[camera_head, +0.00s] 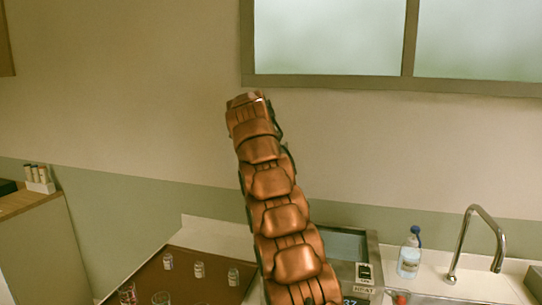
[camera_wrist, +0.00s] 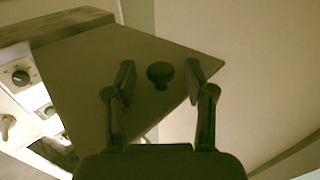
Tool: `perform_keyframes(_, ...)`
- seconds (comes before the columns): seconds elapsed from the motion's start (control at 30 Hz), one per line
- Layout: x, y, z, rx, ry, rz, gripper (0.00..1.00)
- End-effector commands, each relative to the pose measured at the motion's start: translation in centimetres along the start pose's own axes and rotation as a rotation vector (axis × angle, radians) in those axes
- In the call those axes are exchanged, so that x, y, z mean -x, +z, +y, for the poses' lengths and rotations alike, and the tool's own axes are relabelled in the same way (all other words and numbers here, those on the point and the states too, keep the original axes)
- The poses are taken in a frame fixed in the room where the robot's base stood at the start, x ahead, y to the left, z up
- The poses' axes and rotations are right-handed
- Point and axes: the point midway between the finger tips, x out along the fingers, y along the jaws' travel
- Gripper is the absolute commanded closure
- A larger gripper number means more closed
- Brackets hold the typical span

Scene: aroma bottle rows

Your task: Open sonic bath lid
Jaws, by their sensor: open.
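In the wrist view, a flat grey-brown lid (camera_wrist: 100,60) fills the upper middle, with a round black knob (camera_wrist: 159,74) standing on it. My gripper (camera_wrist: 160,82) is open, with one finger on each side of the knob and a gap on both sides. I cannot tell whether the fingertips are level with the knob in depth. In the head view, the grey metal sonic bath (camera_head: 372,262) stands on the counter, partly hidden behind my copper arm. I cannot tell there how its lid sits. My fingers are not clearly visible in that view.
A bottle with a blue top (camera_head: 409,256) and a tap (camera_head: 470,235) stand right of the bath. Several small jars stand on a brown surface (camera_head: 205,258) to the left. A panel with dials (camera_wrist: 22,85) shows at the wrist view's left edge. A wall is behind.

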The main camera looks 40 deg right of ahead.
Motion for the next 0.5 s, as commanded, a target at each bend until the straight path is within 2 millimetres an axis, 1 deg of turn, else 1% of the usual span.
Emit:
perform_keyframes(0.17, 0.1, 0.0, 0.0, 0.000, -0.001, 0.000, 0.46)
perform_keyframes(0.27, 0.6, 0.1, 0.0, 0.000, -0.001, -0.001, 0.46)
perform_keyframes(0.37, 1.4, 0.1, -0.1, 0.000, -0.002, -0.001, 0.46)
perform_keyframes(0.5, 3.3, 0.1, -0.1, 0.000, -0.003, -0.002, 0.46)
